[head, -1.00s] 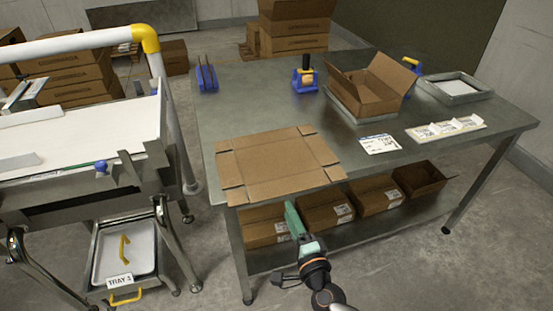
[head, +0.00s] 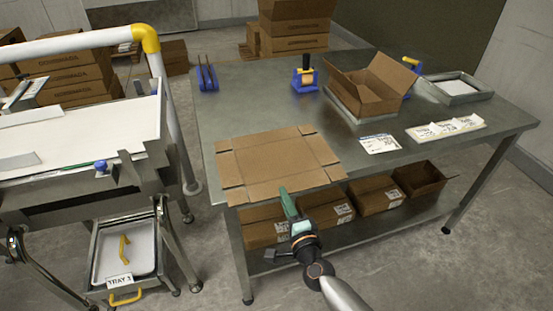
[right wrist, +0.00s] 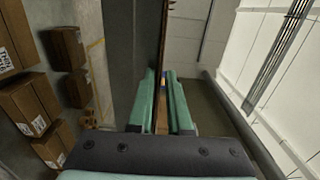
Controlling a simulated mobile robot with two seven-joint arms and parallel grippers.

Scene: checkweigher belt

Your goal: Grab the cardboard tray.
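The cardboard tray (head: 275,163) lies flat and unfolded on the metal table, with slit corners; its front edge is along the table's near edge. My right gripper (head: 287,202) is at the tray's near edge, right of its middle, pointing at it. In the right wrist view its two green fingers (right wrist: 164,100) are apart, and a thin brown cardboard edge (right wrist: 163,40) runs edge-on in line with the gap between them. I cannot tell whether either finger touches the cardboard. My left gripper is not in view.
The metal table (head: 250,100) also holds an open carton (head: 365,97), a tape dispenser (head: 304,78) and label sheets (head: 380,143). Several cartons (head: 327,212) stand on the shelf below, close to my right gripper. The checkweigher belt (head: 80,135) stands at the left.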

